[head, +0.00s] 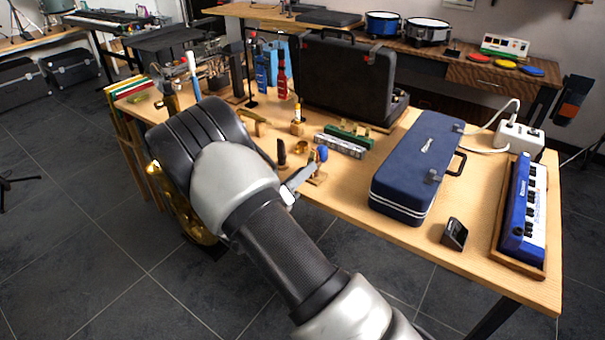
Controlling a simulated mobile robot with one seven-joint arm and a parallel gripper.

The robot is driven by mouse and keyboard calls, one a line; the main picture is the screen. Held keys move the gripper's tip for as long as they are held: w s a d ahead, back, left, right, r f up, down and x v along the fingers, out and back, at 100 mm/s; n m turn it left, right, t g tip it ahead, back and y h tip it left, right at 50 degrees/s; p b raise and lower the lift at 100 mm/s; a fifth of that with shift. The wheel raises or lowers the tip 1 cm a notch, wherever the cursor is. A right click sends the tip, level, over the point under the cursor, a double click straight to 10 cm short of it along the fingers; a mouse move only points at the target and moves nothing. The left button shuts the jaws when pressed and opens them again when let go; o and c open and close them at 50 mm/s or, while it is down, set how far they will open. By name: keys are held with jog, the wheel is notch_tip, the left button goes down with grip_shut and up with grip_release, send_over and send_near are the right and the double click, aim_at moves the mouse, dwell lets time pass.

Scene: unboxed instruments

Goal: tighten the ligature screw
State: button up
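My arm reaches up from the bottom edge, and its wrist covers the near left part of the wooden table. A small grey part of my gripper (292,187) shows at the wrist's right side, by the table's near edge. The rest is hidden, so I cannot tell whether it is open or holding anything. Near it are a small blue-topped piece on a wooden stand (320,156), a dark upright piece that looks like a mouthpiece (281,153) and a small gold ring-like piece (300,147). The ligature screw is too small or hidden to make out.
The wooden table (400,235) holds a blue case (415,170), an open black case (345,80), a blue keyboard (525,215), a white power block (519,138) and a small black device (454,233). A brass instrument (190,222) is partly hidden behind my wrist.

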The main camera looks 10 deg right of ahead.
grip_shut()
jog(key=shift+m, duration=0.4)
jog(key=m, duration=0.2)
jog(key=shift+f+m+b, duration=0.1)
jog(key=shift+m+b, duration=0.2)
jog(key=shift+m, duration=0.1)
jog(key=m+b, duration=0.1)
jog(key=m, duration=0.2)
jog(key=shift+m, duration=0.4)
jog(key=m+b, duration=0.1)
jog(key=m, duration=0.2)
jog(key=shift+s, duration=0.1)
jog(key=shift+m+b, duration=0.55)
jog(key=shift+m, duration=1.65)
